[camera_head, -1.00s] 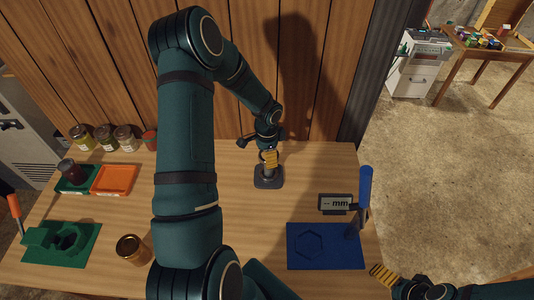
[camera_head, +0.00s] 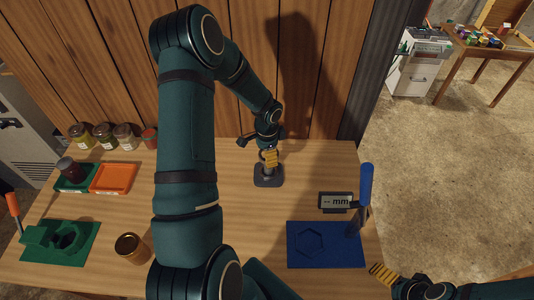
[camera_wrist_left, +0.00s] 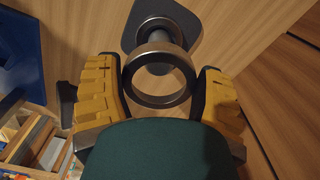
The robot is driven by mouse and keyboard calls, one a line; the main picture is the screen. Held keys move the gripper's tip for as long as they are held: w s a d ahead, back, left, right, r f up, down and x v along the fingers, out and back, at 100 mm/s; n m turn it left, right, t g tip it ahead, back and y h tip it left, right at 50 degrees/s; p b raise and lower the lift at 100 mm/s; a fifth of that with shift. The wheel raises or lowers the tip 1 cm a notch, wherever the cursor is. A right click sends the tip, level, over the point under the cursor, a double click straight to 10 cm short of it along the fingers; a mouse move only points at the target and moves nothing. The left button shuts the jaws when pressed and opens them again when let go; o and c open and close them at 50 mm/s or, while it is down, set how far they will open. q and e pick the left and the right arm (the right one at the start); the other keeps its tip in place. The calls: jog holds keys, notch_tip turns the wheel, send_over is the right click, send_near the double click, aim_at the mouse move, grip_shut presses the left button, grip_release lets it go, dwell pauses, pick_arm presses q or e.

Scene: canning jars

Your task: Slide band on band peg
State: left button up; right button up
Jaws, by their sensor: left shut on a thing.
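My left gripper (camera_head: 269,158) is shut on a metal band (camera_wrist_left: 134,88) at the back middle of the table. In the left wrist view the silver ring sits between the yellow finger pads. The band peg stands on a dark grey base (camera_head: 268,178) right below the gripper; its post (camera_wrist_left: 155,36) shows just beyond the band in the wrist view. The band overlaps the post there, but I cannot tell whether it is around it. My right gripper (camera_head: 383,273) is at the lower right, off the table edge; only its yellow pads show clearly.
A blue fixture (camera_head: 340,255) with a hexagonal outline, a blue upright (camera_head: 366,185) and an mm display (camera_head: 335,202) are at right. At left are a green fixture (camera_head: 90,245), an orange tray (camera_head: 113,191), several jars and a gold-lidded jar (camera_head: 131,247).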

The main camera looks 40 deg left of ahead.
aim_at(376, 292)
pick_arm(q)
jog(key=shift+f, duration=0.15)
pick_arm(e)
jog(key=shift+f, duration=0.15)
pick_arm(q)
jog(key=shift+f+b, duration=0.4)
jog(key=shift+b, duration=0.05)
pick_arm(e)
jog(key=shift+f, duration=0.3)
pick_arm(q)
jog(key=shift+f+b, duration=2.95)
jog(key=shift+f, duration=0.45)
pick_arm(e)
jog(key=shift+f, duration=2.95)
pick_arm(q)
jog(key=o, duration=0.7)
jog(key=shift+o, duration=0.2)
jog(key=shift+r, duration=0.15)
notch_tip(376, 292, up, 12)
jog(key=shift+f, duration=0.15)
